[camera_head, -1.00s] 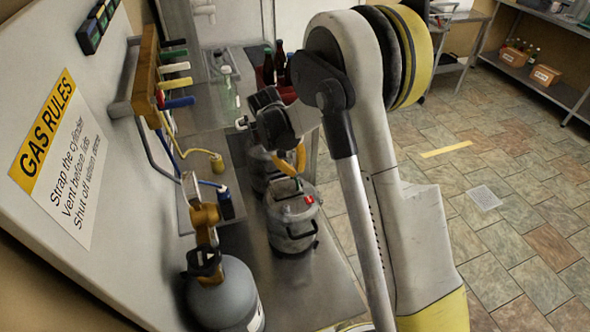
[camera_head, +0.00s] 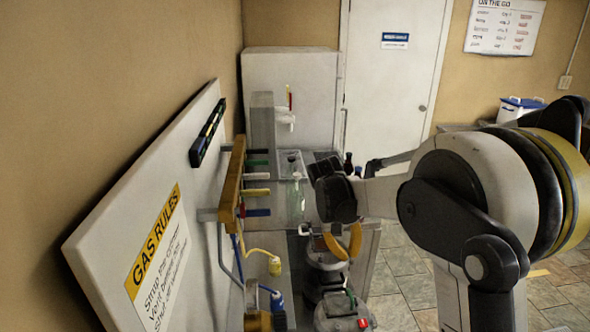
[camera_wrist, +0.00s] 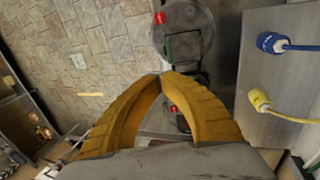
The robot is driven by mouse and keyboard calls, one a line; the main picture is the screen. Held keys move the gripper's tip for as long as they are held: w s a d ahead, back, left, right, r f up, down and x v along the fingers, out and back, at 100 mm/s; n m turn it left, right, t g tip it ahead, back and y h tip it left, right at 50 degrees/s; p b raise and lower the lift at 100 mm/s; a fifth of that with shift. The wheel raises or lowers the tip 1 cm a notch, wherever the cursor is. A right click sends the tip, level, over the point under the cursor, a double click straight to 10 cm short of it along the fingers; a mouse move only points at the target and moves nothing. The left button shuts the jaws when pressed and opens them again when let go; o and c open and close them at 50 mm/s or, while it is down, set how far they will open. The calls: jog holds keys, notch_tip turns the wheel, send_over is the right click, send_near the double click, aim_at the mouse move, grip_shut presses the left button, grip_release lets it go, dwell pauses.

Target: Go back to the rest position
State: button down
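My gripper (camera_head: 343,243) has yellow curved fingers and hangs above the metal kegs in the head view. In the wrist view its fingertips (camera_wrist: 161,76) meet, with nothing held between them. A grey keg (camera_head: 342,312) with a red tag and a green part on top stands below it. Another keg (camera_head: 322,278) stands just behind. The wrist view shows a round keg top (camera_wrist: 184,30) past the fingertips, apart from them. My arm is bent, with its big joint at the right of the head view.
Yellow (camera_head: 275,266) and blue (camera_head: 277,300) hose ends hang near the kegs. Dark bottles (camera_head: 348,164) stand behind my gripper. The tiled floor (camera_head: 392,312) at the right looks clear.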

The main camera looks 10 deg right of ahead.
jog(key=s+r+t+y+b, duration=0.2)
jog(key=s+r+t+b, duration=0.25)
jog(key=s, duration=0.85)
jog(key=s+a+f+t+y+b, duration=0.1)
jog(key=s+f+t+b, duration=0.2)
jog(key=s, duration=0.8)
jog(key=shift+s+f+b, duration=0.35)
jog(key=shift+f+b, duration=0.4)
jog(key=shift+f, duration=0.05)
